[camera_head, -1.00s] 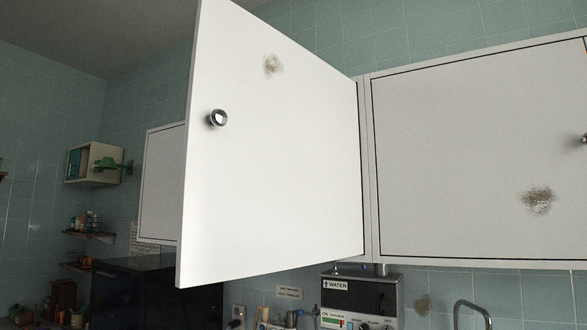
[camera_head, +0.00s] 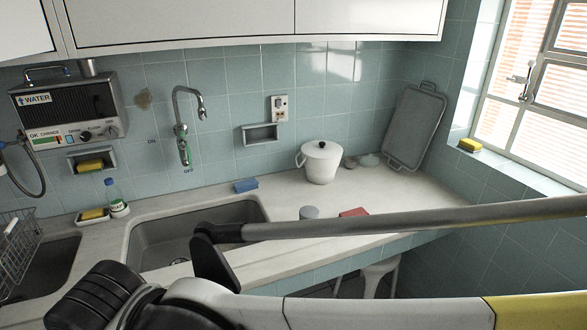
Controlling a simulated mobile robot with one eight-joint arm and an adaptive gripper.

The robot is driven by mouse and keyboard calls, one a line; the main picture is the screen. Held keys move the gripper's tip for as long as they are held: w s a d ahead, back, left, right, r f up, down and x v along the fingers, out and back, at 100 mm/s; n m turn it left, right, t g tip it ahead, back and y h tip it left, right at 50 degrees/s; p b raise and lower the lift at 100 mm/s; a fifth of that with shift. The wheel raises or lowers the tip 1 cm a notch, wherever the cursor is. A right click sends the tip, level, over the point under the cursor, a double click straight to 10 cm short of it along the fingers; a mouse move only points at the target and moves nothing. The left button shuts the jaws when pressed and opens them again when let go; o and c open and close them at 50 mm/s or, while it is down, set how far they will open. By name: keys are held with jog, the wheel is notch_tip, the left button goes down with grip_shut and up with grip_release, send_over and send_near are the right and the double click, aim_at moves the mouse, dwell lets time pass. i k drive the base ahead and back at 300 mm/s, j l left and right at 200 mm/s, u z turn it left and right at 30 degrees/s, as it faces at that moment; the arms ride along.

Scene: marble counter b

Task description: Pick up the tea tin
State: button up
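I cannot identify the tea tin for certain. A small round grey-topped container (camera_head: 309,212) stands on the counter right of the sink, just behind a grey rod of my arm. Its lower part is hidden by that rod, and I cannot tell whether it is the tin. My arm crosses the lower part of the view, with dark joint parts at the lower left. I see no gripper fingertips.
A white lidded pot (camera_head: 321,162) and a leaning grey tray (camera_head: 415,127) stand at the back of the counter (camera_head: 397,190). A red item (camera_head: 354,212) lies near the container. The sink (camera_head: 180,243) and a dish rack (camera_head: 17,250) are left.

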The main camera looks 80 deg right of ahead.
aim_at(306, 212)
jog(key=z, duration=2.65)
jog(key=k+j+z, duration=0.1)
jog(key=j+z, duration=0.15)
jog(key=z, duration=0.2)
jog(key=k+j+z, duration=0.1)
jog(key=j+z, duration=0.15)
jog(key=z, duration=0.25)
jog(key=k+j+z, duration=0.15)
jog(key=z, duration=0.3)
